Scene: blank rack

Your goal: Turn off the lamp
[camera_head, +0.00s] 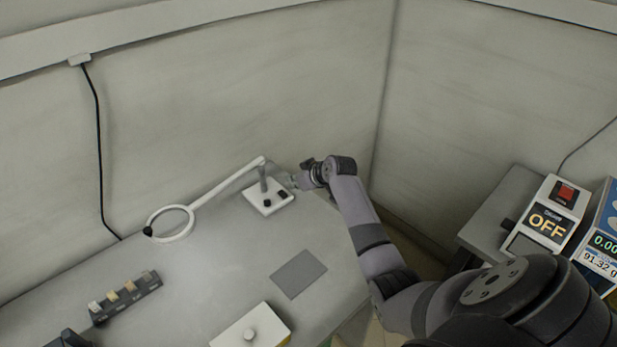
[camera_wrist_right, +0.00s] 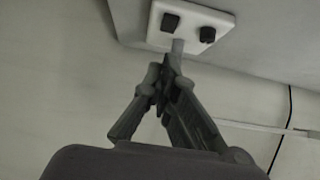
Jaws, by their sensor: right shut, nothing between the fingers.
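The lamp is a white ring magnifier (camera_head: 170,223) on a long jointed arm, which rises from a white square base (camera_head: 268,196) near the back of the table. The base (camera_wrist_right: 150,40) carries two black switches; one (camera_wrist_right: 170,22) and the other (camera_wrist_right: 207,34) show clearly in the right wrist view. My right gripper (camera_head: 291,182) is at the base's right side, beside the post. In the right wrist view my right gripper (camera_wrist_right: 168,62) is shut and empty, its tips overlapping the grey post; contact is unclear. I cannot tell whether the lamp is lit. My left gripper is not in view.
A dark rack (camera_head: 125,300) with several small blocks, a grey mat (camera_head: 298,274) and a white box with a knob (camera_head: 250,335) lie on the table. A device reading OFF (camera_head: 548,222) stands on a right-hand surface. Walls close off the back.

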